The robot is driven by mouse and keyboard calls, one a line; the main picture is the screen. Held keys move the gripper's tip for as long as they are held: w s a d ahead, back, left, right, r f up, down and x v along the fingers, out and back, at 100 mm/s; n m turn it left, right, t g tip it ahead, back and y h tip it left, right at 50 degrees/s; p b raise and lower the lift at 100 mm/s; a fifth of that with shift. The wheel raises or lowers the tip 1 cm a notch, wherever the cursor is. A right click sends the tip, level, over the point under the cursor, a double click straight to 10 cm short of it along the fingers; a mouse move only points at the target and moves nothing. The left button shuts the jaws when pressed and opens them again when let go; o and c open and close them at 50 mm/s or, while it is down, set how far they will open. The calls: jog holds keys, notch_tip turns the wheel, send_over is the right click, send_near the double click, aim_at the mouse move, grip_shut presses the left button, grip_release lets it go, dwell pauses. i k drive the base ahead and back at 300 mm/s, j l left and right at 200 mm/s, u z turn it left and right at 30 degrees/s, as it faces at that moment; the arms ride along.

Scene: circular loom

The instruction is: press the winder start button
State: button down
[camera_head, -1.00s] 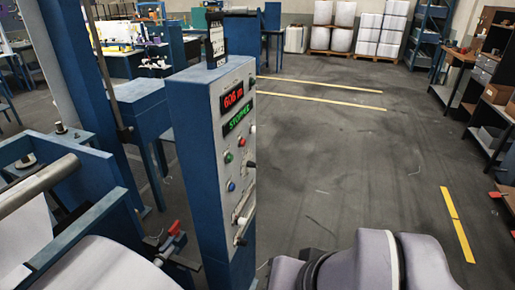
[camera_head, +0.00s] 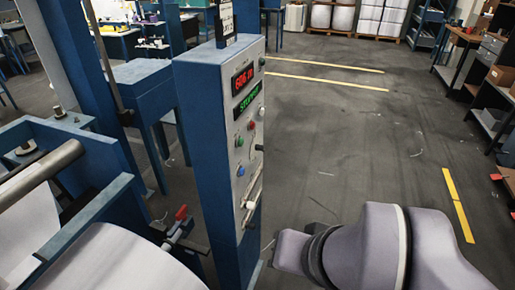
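The winder's control panel (camera_head: 221,190) is a tall blue cabinet with a grey face turned to the right, seen at a steep angle. Its face carries a red display (camera_head: 243,77) and a green display (camera_head: 247,98) that seems to read stopped. Below them are a green button (camera_head: 239,141), a red button (camera_head: 252,125) and a blue button (camera_head: 241,171). Any button labels are too small to read, so I cannot tell by label which is the start button. My grey arm shows at the lower right, apart from the panel in the picture. My gripper is out of view.
A white roll (camera_head: 118,262) and a metal bar (camera_head: 45,172) on a blue frame are at the lower left. A red-handled lever (camera_head: 181,213) is beside the panel. Open floor (camera_head: 340,140) lies to the right, with shelves (camera_head: 490,125) at the far right.

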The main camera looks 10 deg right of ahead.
aim_at(240, 142)
jog(key=k+l+u, duration=0.5)
jog(key=k+l, duration=0.35)
jog(key=i+l+z, duration=0.4)
jog(key=i, duration=0.45)
jog(key=i+z, duration=0.35)
jog(key=i, duration=0.45)
